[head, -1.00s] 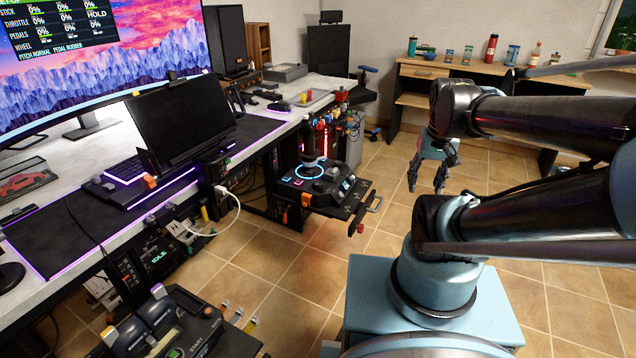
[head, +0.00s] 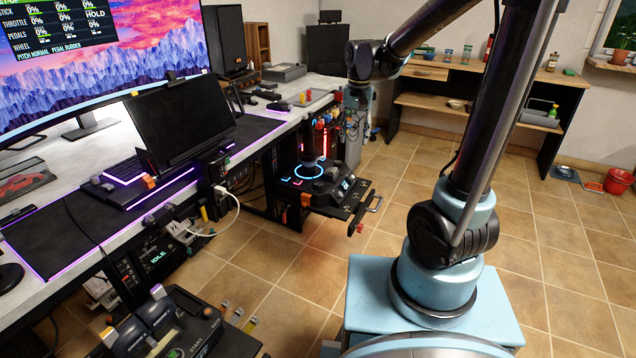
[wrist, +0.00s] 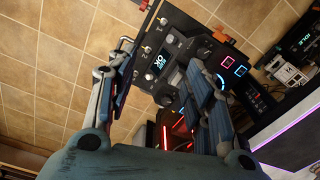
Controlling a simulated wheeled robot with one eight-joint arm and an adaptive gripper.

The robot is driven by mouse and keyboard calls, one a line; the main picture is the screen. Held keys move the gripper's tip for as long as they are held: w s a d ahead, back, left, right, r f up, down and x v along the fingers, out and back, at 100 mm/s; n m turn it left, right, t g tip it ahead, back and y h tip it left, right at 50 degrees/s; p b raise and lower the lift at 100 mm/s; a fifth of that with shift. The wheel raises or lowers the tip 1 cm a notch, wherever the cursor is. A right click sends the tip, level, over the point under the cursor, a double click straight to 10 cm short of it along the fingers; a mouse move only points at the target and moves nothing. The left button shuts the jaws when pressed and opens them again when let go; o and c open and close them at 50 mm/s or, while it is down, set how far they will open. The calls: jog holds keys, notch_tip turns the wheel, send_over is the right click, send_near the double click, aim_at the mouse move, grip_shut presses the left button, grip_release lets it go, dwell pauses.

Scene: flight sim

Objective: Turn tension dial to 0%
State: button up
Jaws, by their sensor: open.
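The black control panel (head: 325,188) with the stick (head: 310,148) sits on a shelf at the desk's right end. It has a blue lit ring, small lit squares and a small display. The panel also shows in the wrist view (wrist: 178,30), tilted, between and beyond the fingers. A dark round knob (wrist: 205,47) there is near the right finger. I cannot read which control is the tension dial or its setting. My gripper (head: 352,132) hangs above and behind the panel's right side. In the wrist view my gripper (wrist: 160,55) is open and empty, apart from the panel.
A throttle unit (head: 165,325) stands at the front left. Colored handles (head: 325,125) sit beside the panel near my gripper. Tiled floor (head: 400,175) is clear to the right.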

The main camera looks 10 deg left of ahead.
send_over(318, 183)
notch_tip(318, 183, down, 5)
jog(key=shift+g, duration=0.3)
notch_tip(318, 183, down, 17)
jog(key=shift+f, duration=0.15)
jog(key=shift+c, duration=0.4)
jog(key=c, duration=1)
